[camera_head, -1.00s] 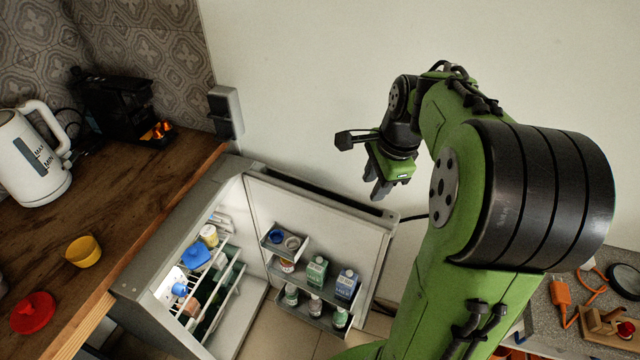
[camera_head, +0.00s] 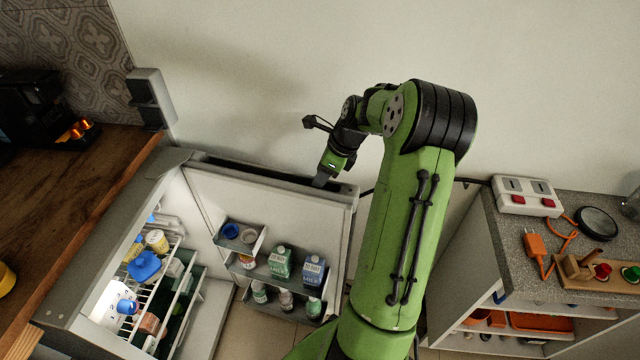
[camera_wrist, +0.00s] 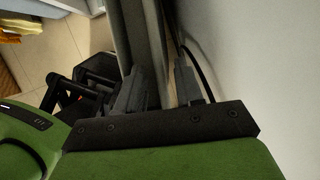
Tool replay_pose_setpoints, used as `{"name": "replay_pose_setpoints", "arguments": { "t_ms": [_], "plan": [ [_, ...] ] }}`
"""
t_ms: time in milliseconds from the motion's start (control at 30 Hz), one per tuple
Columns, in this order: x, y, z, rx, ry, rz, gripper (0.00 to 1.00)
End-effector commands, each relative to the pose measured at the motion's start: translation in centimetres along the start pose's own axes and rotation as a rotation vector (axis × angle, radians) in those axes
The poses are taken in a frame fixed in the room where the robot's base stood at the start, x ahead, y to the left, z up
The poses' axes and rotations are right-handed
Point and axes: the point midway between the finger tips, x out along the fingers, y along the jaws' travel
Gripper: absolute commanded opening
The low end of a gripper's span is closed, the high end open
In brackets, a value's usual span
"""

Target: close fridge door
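The fridge (camera_head: 105,235) stands under the wooden counter with its door (camera_head: 205,195) wide open, running along the wall to the right. Bottles and cartons sit in the door's racks. My gripper (camera_head: 322,180) points down at the door's top edge, near its free right end. In the wrist view, the two fingers of my gripper (camera_wrist: 164,88) are apart, with the long edge of the door (camera_wrist: 128,35) running up from between or just beside them. I cannot tell whether both fingers touch the door.
A wooden counter (camera_head: 60,190) with a black coffee machine (camera_head: 38,110) is at left. A grey-topped cabinet (camera_head: 510,240) with a switch box (camera_head: 526,197) stands at right. The white wall is close behind the door. Tiled floor (camera_head: 250,335) shows in front.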

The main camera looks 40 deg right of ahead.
Motion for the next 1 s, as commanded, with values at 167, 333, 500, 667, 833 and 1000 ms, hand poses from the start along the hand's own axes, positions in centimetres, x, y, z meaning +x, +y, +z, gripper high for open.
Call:
{"name": "replay_pose_setpoints", "arguments": {
  "t_ms": [167,333,500,667,833,1000],
  "plan": [
    [1.52,0.02,0.03,-0.001,0.000,0.000,0.36],
    [1.45,0.01,0.06,-0.001,0.000,0.000,0.36],
    [1.42,0.02,0.05,-0.001,0.000,0.000,0.18],
    [1.41,0.02,0.04,-0.001,0.000,0.000,0.00],
    [1.40,0.02,0.04,-0.001,0.000,0.000,0.00],
    [1.39,0.03,0.03,0.001,0.000,0.000,0.00]
  ]
}}
